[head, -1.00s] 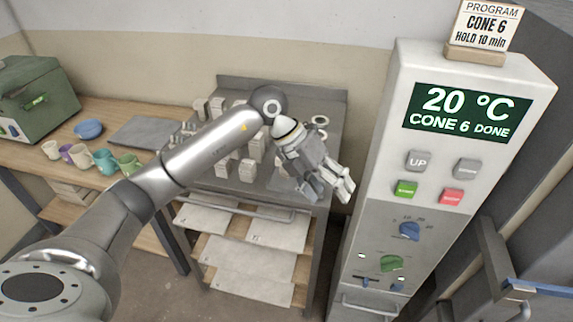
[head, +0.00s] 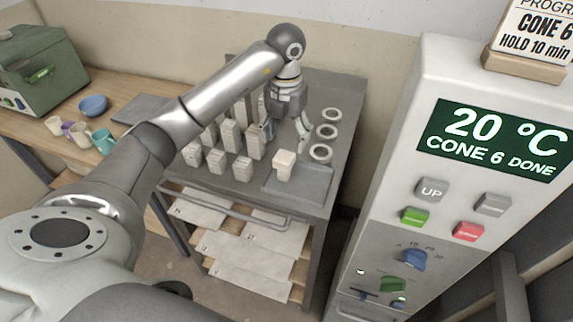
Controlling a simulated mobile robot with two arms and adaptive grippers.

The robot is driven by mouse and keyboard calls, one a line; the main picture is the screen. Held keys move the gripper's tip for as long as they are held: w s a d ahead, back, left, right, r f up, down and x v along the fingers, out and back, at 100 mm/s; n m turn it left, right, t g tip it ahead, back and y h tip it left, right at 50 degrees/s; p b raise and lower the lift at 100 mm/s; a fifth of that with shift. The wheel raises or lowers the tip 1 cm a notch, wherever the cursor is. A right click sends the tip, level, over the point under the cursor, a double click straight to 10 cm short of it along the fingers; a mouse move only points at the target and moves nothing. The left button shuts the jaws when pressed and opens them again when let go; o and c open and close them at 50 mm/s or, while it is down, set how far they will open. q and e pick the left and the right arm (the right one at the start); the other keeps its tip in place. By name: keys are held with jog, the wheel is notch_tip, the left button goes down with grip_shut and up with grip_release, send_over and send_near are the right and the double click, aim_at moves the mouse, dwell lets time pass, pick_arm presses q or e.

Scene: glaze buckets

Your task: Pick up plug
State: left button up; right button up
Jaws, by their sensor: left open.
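A small cream block with a wider top, which looks like the plug (head: 284,164), stands upright on a flat grey tray (head: 308,187) at the front right of the metal cart's top. My left gripper (head: 286,134) is open, fingers pointing down and spread. It appears just behind and above the plug in the picture, apart from it, with nothing between its fingers. My right gripper is not in view.
Several pale posts (head: 243,168) stand close on the cart's left. Three white rings (head: 320,152) lie at right. The kiln controller (head: 440,215) rises on the right. A wooden bench (head: 37,140) with mugs, a blue bowl (head: 93,105) and a green box (head: 42,68) is at left.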

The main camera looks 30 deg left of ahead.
aim_at(284, 156)
pick_arm(q)
notch_tip(284, 156, down, 2)
jog(key=shift+s+f, duration=0.1)
jog(key=shift+s, duration=0.05)
jog(key=shift+f, duration=0.25)
jog(key=shift+w+f, duration=0.2)
jog(key=f, duration=0.1)
jog(key=f+p, duration=0.2)
jog(key=f, duration=0.1)
jog(key=shift+s+a, duration=0.15)
jog(key=shift+a, duration=0.1)
jog(key=shift+f+p, duration=0.3)
jog(key=shift+p, duration=0.05)
jog(key=shift+f, duration=0.15)
jog(key=c, duration=1.1)
jog(key=shift+c, duration=0.2)
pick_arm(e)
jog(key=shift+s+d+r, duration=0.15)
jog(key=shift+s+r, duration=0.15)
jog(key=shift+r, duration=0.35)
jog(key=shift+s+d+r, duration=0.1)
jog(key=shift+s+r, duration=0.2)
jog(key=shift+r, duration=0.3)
